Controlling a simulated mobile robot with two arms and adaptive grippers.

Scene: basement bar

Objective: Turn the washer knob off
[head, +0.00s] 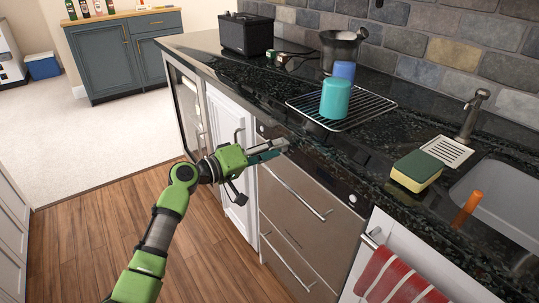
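The stainless-steel two-drawer appliance (290,222), which looks like the washer, is built in under the dark counter. A narrow control strip runs along its top edge. My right gripper is not in view.
On the counter (225,62) are a black speaker-like box (246,34), a wire rack (300,102) with a teal cup (335,99), and a sponge (417,170) by the sink (500,195). A red-striped towel (395,278) hangs at lower right. Wood floor (90,245) lies open at left.

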